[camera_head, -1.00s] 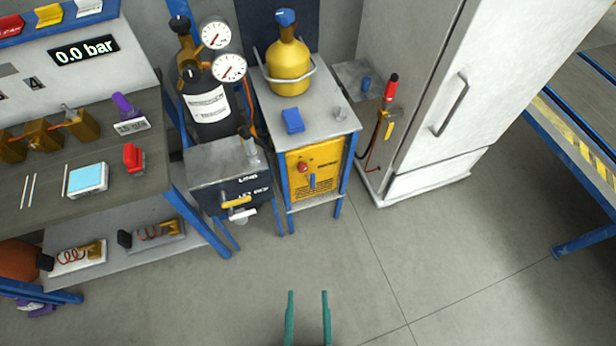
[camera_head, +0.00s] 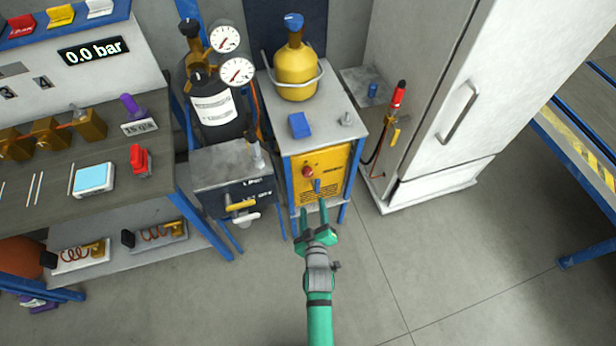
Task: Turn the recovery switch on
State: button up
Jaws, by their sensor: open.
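A yellow machine front (camera_head: 336,168) sits under the top of a blue-framed stand. It carries a red round knob (camera_head: 307,171) and a small upright blue lever (camera_head: 317,187). Its lettering is too small to read, so I cannot tell for sure which part is the recovery switch. My green gripper (camera_head: 314,208) is open and empty, pointing at the lower part of the yellow front, just below the blue lever in the picture. I cannot tell how far in front of it the fingertips are.
A yellow gas bottle (camera_head: 296,72) stands on the stand. A grey box with a yellow-handled valve (camera_head: 241,205) is to the left. A white cabinet (camera_head: 440,100) is to the right. A workbench (camera_head: 75,195) with a red switch (camera_head: 139,158) is at left. The floor in front is clear.

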send_near(308, 175)
jog(key=shift+n, duration=0.3)
jog(key=x, duration=0.9)
jog(key=shift+c, duration=0.3)
jog(key=c, duration=1)
